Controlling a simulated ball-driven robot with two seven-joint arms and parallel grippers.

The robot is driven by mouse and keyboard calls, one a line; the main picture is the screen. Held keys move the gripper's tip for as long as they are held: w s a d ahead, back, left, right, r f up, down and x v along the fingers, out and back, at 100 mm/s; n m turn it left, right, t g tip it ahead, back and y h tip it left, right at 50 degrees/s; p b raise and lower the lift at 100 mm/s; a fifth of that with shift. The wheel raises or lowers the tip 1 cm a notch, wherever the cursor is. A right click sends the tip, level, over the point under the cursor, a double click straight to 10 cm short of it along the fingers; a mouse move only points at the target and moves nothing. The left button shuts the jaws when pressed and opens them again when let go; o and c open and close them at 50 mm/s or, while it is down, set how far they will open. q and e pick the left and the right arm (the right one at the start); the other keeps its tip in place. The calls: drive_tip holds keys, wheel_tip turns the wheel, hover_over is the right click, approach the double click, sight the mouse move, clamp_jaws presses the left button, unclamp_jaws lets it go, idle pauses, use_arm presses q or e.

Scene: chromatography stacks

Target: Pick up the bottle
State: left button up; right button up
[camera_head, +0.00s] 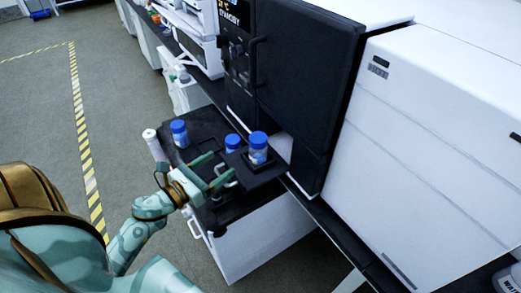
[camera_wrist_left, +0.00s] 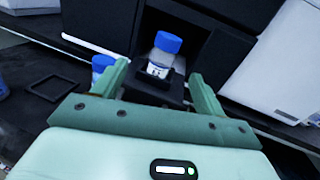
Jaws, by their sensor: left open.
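Several clear bottles with blue caps stand on a black surface in the head view. One bottle (camera_head: 258,148) stands at the right, close to the dark instrument. A second bottle (camera_head: 233,143) is just left of it, and a third bottle (camera_head: 179,133) is farther left. My left gripper (camera_head: 222,169) is open and empty, in front of the bottles. In the left wrist view, a labelled bottle (camera_wrist_left: 162,55) sits upright on a black holder, beyond and between the open fingers (camera_wrist_left: 158,85). Another blue cap (camera_wrist_left: 103,63) shows partly behind the left finger. My right gripper is not in view.
A tall black instrument (camera_head: 305,75) and a white cabinet (camera_head: 430,140) stand at the right. A white drawer unit (camera_head: 262,240) is under the black surface (camera_head: 205,118). A small white bottle (camera_head: 181,74) stands farther back. Open floor (camera_head: 120,110) lies at the left.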

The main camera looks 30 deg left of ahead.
sight(263, 139)
use_arm(q)
drive_tip(key=shift+m+h, duration=0.6)
drive_tip(key=shift+m, duration=0.3)
drive_tip(key=x, duration=1.6)
drive_tip(key=shift+w+d+f, duration=0.1)
drive_tip(key=shift+d+f, duration=0.2)
drive_tip(key=c, duration=1.1)
